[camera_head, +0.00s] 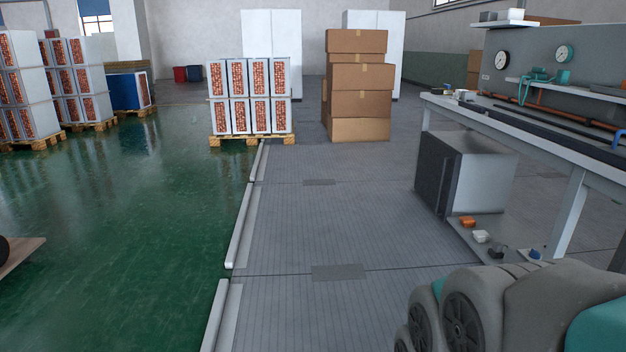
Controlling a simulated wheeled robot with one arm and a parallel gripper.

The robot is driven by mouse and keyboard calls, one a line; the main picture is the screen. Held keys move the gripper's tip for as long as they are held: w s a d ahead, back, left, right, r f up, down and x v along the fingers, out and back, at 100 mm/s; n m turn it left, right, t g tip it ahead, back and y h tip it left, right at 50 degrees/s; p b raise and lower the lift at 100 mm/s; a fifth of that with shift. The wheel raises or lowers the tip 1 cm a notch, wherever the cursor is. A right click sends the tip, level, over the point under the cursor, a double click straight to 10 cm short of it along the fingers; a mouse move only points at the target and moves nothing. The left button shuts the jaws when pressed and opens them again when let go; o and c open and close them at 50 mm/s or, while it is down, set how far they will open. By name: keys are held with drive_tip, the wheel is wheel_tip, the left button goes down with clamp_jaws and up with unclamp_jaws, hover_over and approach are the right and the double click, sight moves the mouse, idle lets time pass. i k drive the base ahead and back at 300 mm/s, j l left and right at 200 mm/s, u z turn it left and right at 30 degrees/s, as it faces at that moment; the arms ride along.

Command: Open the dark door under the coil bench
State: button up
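The coil bench (500,122) stands at the right, with a light top and pale legs. Under it is a light grey cabinet (483,176) with a dark door (436,176) on its left-facing side. The door looks shut, and a dark vertical strip runs along its near edge. I cannot make out a handle. My gripper is not in view.
The bench's lower shelf (462,236) holds small orange, white, black and blue parts. Grey floor plates (330,225) left of the bench are clear. A low white rail (240,230) edges the green floor. Stacked cardboard boxes (358,103) and a pallet of coils (252,138) stand behind.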

sight(438, 166)
drive_tip(key=i+z, duration=0.1)
drive_tip(key=i, duration=0.4)
drive_tip(key=i+j+z, duration=0.1)
drive_tip(key=i, duration=0.4)
drive_tip(key=i+j+z, duration=0.1)
drive_tip(key=i, duration=0.35)
drive_tip(key=i+j+z, duration=0.1)
drive_tip(key=i, duration=0.4)
drive_tip(key=i+j+z, duration=0.1)
drive_tip(key=i+z, duration=0.3)
drive_tip(key=i+j+z, duration=0.2)
drive_tip(key=z, duration=0.25)
drive_tip(key=i+j+z, duration=0.5)
drive_tip(key=j+z, duration=0.15)
drive_tip(key=z, duration=0.2)
drive_tip(key=i+j+z, duration=0.15)
drive_tip(key=j+z, duration=0.25)
drive_tip(key=i+j+z, duration=0.2)
drive_tip(key=j, duration=0.15)
drive_tip(key=j+z, duration=0.15)
drive_tip(key=j, duration=0.15)
